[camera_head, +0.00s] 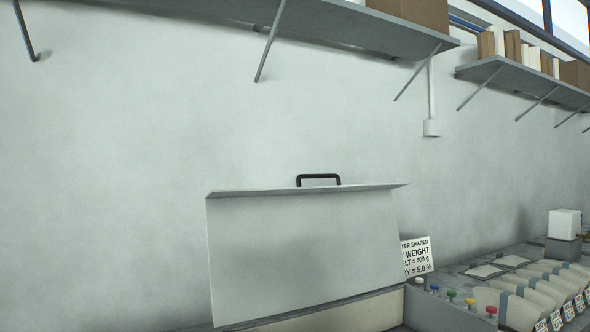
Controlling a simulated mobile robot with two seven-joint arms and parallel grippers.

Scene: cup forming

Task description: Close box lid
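The box lid (305,255) is a light grey panel that stands raised, facing me, with a narrow flange along its top edge. A black handle (319,177) sits on that top flange. Below the lid a pale strip of the box (340,318) shows at the bottom edge of the view; the rest of the box is cut off. Neither my left nor my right gripper is in view.
A sign (416,257) with printed text stands right of the lid. Coloured knobs (452,294) and a row of pale containers (530,295) fill the bench at lower right. A grey shelf (340,28) hangs on the wall above. The space before the wall at left is clear.

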